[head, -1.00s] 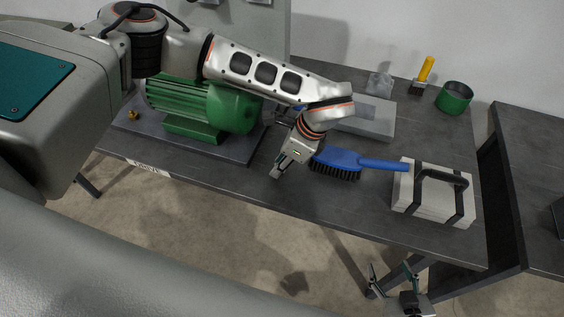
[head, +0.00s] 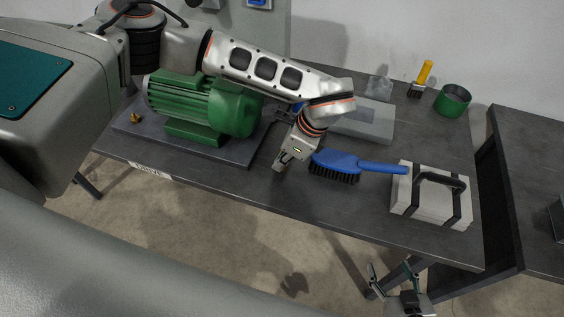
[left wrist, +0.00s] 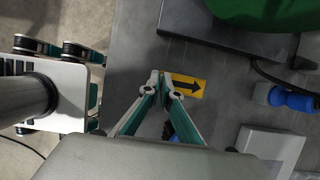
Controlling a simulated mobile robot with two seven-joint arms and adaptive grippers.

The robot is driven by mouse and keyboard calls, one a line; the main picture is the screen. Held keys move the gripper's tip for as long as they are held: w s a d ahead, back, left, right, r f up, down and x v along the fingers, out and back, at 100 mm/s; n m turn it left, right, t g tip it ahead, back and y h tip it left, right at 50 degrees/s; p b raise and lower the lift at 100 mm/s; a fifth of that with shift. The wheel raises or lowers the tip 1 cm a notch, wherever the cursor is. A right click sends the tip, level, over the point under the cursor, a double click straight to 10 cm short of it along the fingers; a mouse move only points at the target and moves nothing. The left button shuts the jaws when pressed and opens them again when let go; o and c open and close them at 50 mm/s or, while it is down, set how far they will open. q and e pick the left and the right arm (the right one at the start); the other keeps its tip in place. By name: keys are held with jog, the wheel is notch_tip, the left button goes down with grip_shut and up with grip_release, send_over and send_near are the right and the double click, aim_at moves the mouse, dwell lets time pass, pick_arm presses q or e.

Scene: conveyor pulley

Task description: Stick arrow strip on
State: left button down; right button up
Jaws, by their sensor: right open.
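The arrow strip (left wrist: 187,85) is a small yellow rectangle with a black arrow. It shows in the left wrist view, at the fingertips of my left gripper (left wrist: 161,76). The fingers come together at the strip's left edge and look shut on it. In the head view my left gripper (head: 278,165) points down over the table, between the green motor (head: 205,105) and the blue brush (head: 355,163); the strip is hidden there. My right gripper (head: 391,270) is open and empty, low in front of the table's right part.
The motor stands on a dark base plate (head: 225,151). A white case (head: 432,205) with a black handle lies at the right of the table (head: 300,206). A grey box (head: 368,122), a yellow-handled brush (head: 424,74) and a green cup (head: 452,100) stand behind.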

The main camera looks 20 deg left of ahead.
pick_arm(q)
jog(key=shift+r+p, duration=0.75)
jog(key=shift+r, duration=0.95)
jog(key=shift+r+p, duration=0.45)
jog(key=shift+r, duration=0.85)
